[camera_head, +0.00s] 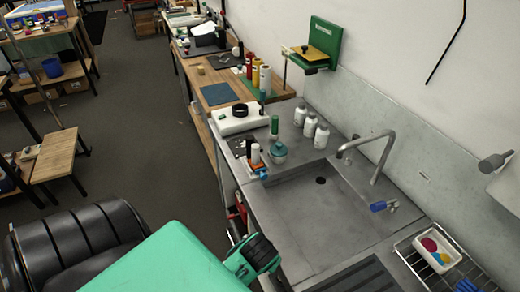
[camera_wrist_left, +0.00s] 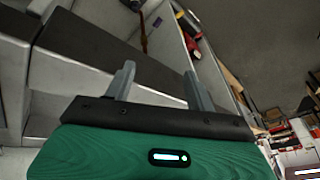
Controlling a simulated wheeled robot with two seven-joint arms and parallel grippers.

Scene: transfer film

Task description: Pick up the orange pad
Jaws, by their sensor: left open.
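I cannot pick out the orange pad for certain. A flat yellow-orange pad (camera_head: 319,53) lies on the green wall holder (camera_head: 325,42) above the counter. A small orange piece (camera_head: 261,172) shows with blue parts at the sink's left edge. A white dish (camera_head: 437,250) with pink, yellow and blue pieces sits in the wire rack at the lower right. My left gripper (camera_wrist_left: 160,85) is open and empty in the left wrist view, fingers apart before a dark band and pale panels. In the head view, its fingers are hidden. My right gripper is not in view.
A grey sink (camera_head: 320,190) with a curved tap (camera_head: 375,155) fills the counter. The wooden bench (camera_head: 225,85) holds more items. Open floor (camera_head: 130,120) lies left.

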